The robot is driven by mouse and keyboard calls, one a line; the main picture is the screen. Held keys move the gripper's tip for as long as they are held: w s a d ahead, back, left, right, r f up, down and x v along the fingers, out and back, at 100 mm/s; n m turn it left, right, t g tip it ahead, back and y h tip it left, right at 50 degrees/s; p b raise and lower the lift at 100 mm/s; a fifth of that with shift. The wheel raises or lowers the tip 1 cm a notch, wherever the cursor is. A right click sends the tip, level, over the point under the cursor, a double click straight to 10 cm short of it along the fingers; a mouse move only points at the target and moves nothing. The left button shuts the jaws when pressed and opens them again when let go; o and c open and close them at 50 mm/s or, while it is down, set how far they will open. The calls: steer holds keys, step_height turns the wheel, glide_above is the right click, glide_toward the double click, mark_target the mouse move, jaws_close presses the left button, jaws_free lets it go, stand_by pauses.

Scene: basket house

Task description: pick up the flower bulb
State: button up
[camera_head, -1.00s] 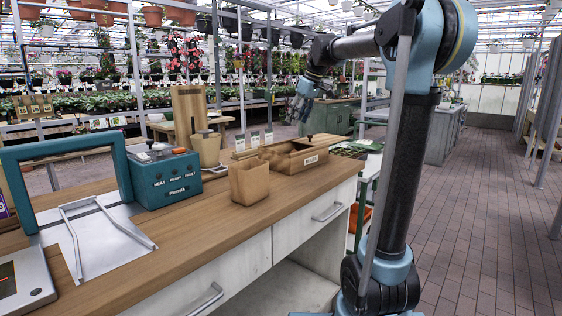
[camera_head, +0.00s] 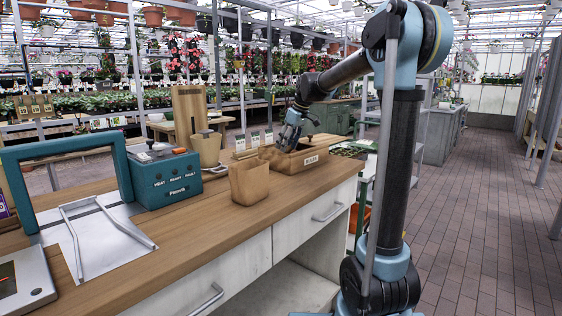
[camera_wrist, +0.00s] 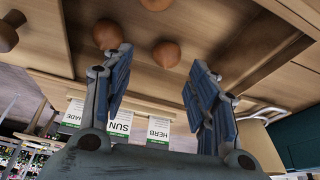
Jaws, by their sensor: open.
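Brown, rounded flower bulbs lie in the wooden box in the wrist view: one at the upper left (camera_wrist: 108,34), one near the middle (camera_wrist: 166,54) and one cut by the top edge (camera_wrist: 157,4). The wooden box (camera_head: 312,161), with a small label on its front, stands on the bench in the head view. My gripper (camera_head: 287,142) is over the box's left part there. In the wrist view its fingers (camera_wrist: 160,66) are apart, with nothing held between them. The middle bulb shows between and beyond the fingertips; the left bulb is by the left fingertip.
Seed packets (camera_wrist: 119,121) stand beside the box. A rounded wooden knob (camera_wrist: 6,37) shows at the wrist view's upper left. An open wooden container (camera_head: 248,182) stands in front of the box, and a teal machine (camera_head: 165,180) is farther left. The bench's front right is clear.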

steer(key=shift+s+x, duration=0.15)
steer(key=shift+x, duration=1.1)
steer(key=shift+s+x, duration=0.15)
steer(key=shift+x, duration=1.1)
steer(key=shift+a, duration=0.15)
steer(key=c, duration=1)
